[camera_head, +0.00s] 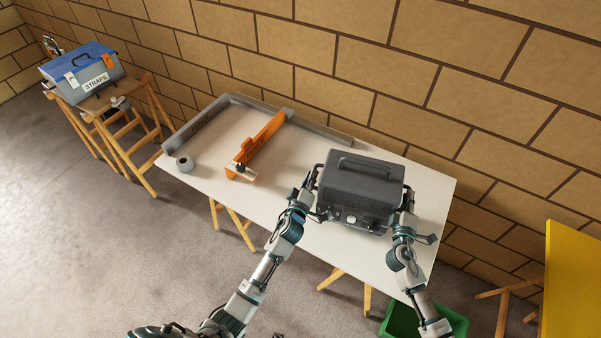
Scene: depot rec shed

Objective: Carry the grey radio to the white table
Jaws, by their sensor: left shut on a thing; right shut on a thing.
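The grey radio (361,186), a dark box with a top handle, is at the right part of the white table (425,188). My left gripper (312,196) is shut on the radio's left side. My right gripper (407,207) is shut on its right side. The radio looks upright and overlaps the tabletop in the picture. I cannot tell whether its underside touches the table.
An orange tool (262,143), a grey angled bar (203,119) and a roll of tape (185,164) lie on the table's left part. A toolbox marked STRAPS (82,68) stands on a wooden stand at far left. A green bin (398,322) and yellow surface (571,285) are at right.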

